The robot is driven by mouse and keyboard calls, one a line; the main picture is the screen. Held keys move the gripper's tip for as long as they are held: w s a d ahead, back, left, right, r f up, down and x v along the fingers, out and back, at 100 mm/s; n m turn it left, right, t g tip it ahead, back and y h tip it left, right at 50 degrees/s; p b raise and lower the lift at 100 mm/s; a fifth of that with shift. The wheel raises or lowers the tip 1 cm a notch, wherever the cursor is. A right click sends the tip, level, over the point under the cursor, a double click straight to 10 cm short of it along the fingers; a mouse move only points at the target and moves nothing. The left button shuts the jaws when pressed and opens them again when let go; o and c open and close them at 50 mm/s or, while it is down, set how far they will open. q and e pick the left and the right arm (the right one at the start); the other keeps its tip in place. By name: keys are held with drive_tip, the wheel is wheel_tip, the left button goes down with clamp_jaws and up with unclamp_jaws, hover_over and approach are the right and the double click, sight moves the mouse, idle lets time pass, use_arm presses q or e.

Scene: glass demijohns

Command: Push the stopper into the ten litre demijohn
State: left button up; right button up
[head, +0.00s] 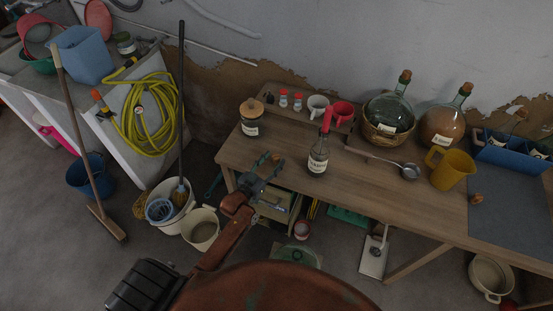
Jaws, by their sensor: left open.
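Two glass demijohns stand at the back right of the wooden table. One is clear greenish glass (388,110) in a wicker base; the other (440,125) holds amber-brown contents. Each has a label too small to read, so I cannot tell which is the ten litre one. A brown stopper (405,75) tops the first neck and another (466,88) the second; how deep they sit is unclear. A loose brown stopper (477,198) lies at the table's right. My left gripper (269,164) is open near the table's left front, well away from the demijohns. My right gripper is out of view.
A blue crate (508,154) is at right. Buckets and a broom stand left.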

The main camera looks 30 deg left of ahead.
use_arm(q)
drive_tip(key=shift+w+d+f, duration=0.1)
drive_tip(key=shift+w+d, duration=0.05)
drive_tip(key=shift+w, duration=0.95)
drive_tip(key=c, duration=0.9)
